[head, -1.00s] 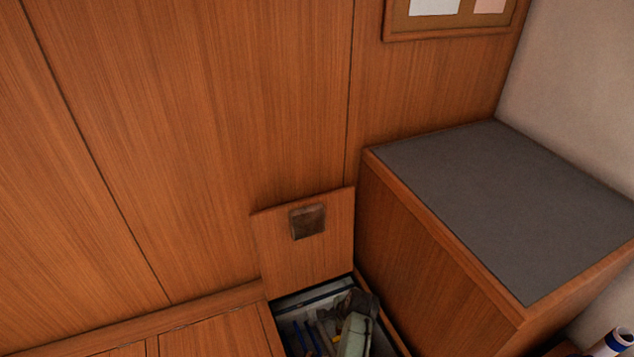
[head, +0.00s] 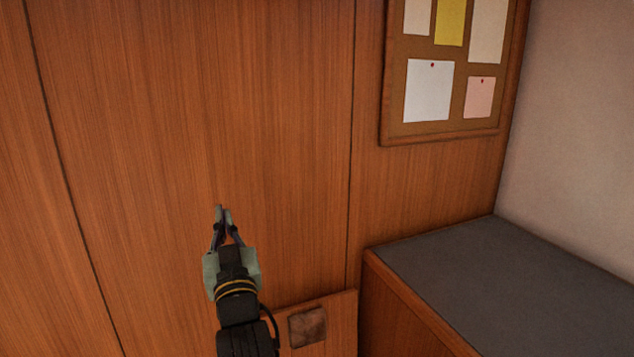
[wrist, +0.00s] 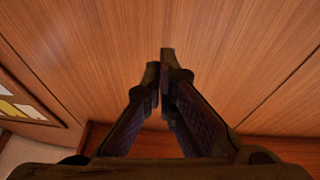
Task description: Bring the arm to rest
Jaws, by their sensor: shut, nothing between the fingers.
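My gripper (head: 223,212) is in the lower middle of the head view, in front of the wood-panelled wall (head: 200,110). Its fingers point up and are shut with nothing between them. In the wrist view the two fingers (wrist: 161,72) come together against the wood panels. Part of my black arm shows below the gripper in the head view.
A raised wooden lid (head: 340,312) with a dark square patch stands at the bottom, right of my arm. A grey-topped cabinet (head: 520,280) fills the lower right. A pinboard (head: 442,133) with papers hangs above it. The wall left of my gripper is bare.

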